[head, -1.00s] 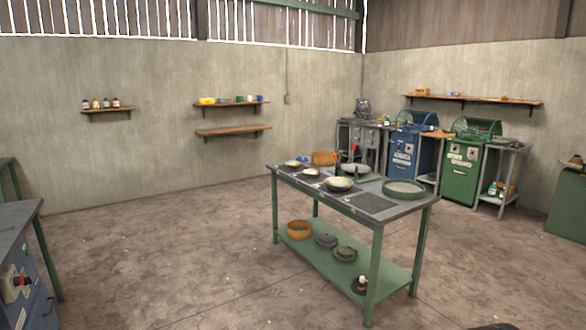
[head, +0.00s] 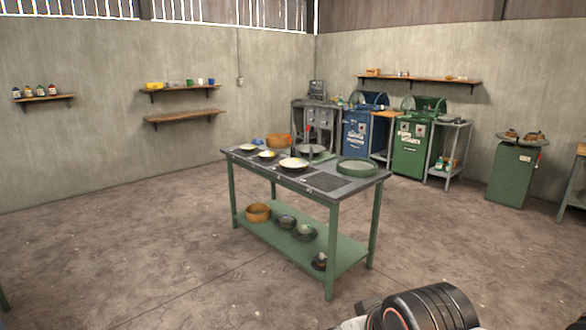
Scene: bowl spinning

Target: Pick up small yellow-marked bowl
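Three pale bowls on dark round bases stand in a row along the near side of the green-legged work table (head: 325,182). The middle bowl (head: 267,154) is small and shows a yellow tint. A similar small bowl (head: 249,147) stands at the left end, and a larger bowl (head: 294,163) stands to the right. The markings are too small to tell for certain which is the yellow-marked one. Part of my arm, black with an orange ring, shows at the bottom right, well apart from the table. My gripper's fingers are not in view.
A green round tray (head: 358,167), a grey pan (head: 312,150) and an orange container (head: 279,140) also stand on the table. Machines line the back wall. The floor (head: 130,250) around the table is clear.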

